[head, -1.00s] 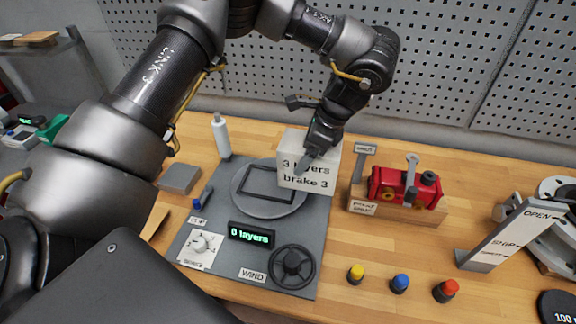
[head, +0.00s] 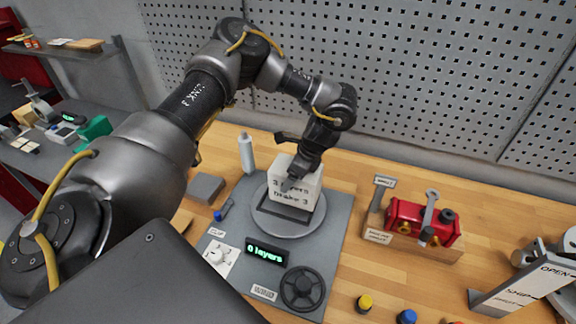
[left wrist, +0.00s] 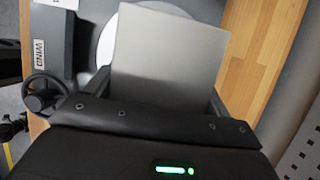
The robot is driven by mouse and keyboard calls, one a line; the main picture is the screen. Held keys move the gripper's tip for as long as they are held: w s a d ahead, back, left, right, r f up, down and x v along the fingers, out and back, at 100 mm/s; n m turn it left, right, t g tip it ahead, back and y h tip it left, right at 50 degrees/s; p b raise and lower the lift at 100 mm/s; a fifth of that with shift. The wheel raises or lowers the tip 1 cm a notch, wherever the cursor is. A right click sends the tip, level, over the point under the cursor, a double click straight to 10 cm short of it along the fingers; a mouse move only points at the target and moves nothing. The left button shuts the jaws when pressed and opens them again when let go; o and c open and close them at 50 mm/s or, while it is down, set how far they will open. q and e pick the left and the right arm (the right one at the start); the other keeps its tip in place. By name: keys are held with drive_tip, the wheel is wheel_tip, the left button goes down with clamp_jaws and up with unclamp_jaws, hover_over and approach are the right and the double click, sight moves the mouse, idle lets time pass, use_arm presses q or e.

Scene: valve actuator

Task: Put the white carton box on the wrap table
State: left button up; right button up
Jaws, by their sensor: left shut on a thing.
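The white carton box (head: 296,186), printed with text about layers and "brake 3", is over the round wrap table (head: 290,224) within its dark square outline. My left gripper (head: 300,172) is shut on the box from above. In the left wrist view the carton (left wrist: 170,65) fills the space between the fingers of my left gripper (left wrist: 155,95), with part of the pale round table (left wrist: 108,42) behind it. Whether the box's base touches the table I cannot tell. My right gripper is not in view.
The grey base plate carries a "0 layers" display (head: 264,251) and a black WIND handwheel (head: 302,288). A white bottle (head: 247,153) stands behind the wrap table. A red valve unit (head: 420,222) is to the right, with colored buttons in front.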

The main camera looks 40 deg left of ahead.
use_arm(q)
drive_tip(key=shift+s+a+f, duration=0.15)
drive_tip(key=shift+s+a, duration=0.1)
drive_tip(key=shift+a, duration=0.1)
drive_tip(key=shift+s+a, duration=0.1)
drive_tip(key=shift+s, duration=0.15)
drive_tip(key=shift+a+f+p, duration=0.35)
drive_tip(key=shift+f+p, duration=0.15)
wheel_tip(320, 180, down, 3)
drive_tip(key=shift+w+a+r+p, duration=0.1)
drive_tip(key=shift+a+r+p, duration=0.1)
drive_tip(key=shift+p, duration=0.15)
drive_tip(key=shift+f, duration=0.3)
drive_tip(key=shift+d+f, duration=0.1)
drive_tip(key=shift+d, duration=0.05)
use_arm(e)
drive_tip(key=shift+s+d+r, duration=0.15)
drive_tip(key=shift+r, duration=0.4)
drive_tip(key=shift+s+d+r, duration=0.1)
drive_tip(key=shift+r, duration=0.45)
use_arm(q)
drive_tip(key=o, duration=1)
drive_tip(key=shift+f, duration=0.15)
drive_tip(key=o, duration=0.3)
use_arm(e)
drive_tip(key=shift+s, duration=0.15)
